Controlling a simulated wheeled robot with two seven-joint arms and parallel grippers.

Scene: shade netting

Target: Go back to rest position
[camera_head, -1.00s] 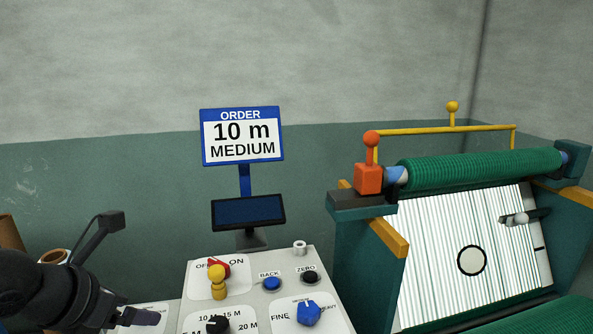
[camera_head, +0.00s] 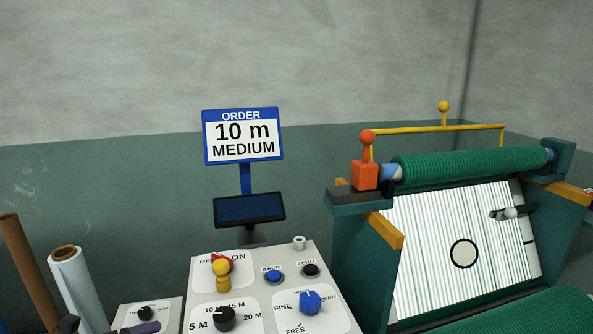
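My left gripper (camera_head: 143,328) barely shows at the bottom edge of the head view, low in front of a small side panel (camera_head: 165,312). Only a dark fingertip part is visible, so its opening is hidden. My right gripper is out of view. The control panel (camera_head: 250,290) carries a red and yellow OFF/ON switch (camera_head: 221,270), a blue BACK button (camera_head: 274,277), a black ZERO button (camera_head: 311,270), a black length knob (camera_head: 224,318) and a blue FINE/HEAVY knob (camera_head: 311,302). No gripper is seen touching them.
An order sign (camera_head: 243,136) reads 10 m MEDIUM above a dark display (camera_head: 250,209). A machine with a green netting roll (camera_head: 470,167) and an orange-knobbed yellow bar (camera_head: 435,130) stands at right. A brown tube (camera_head: 28,265) and a pale roll (camera_head: 78,285) stand at left.

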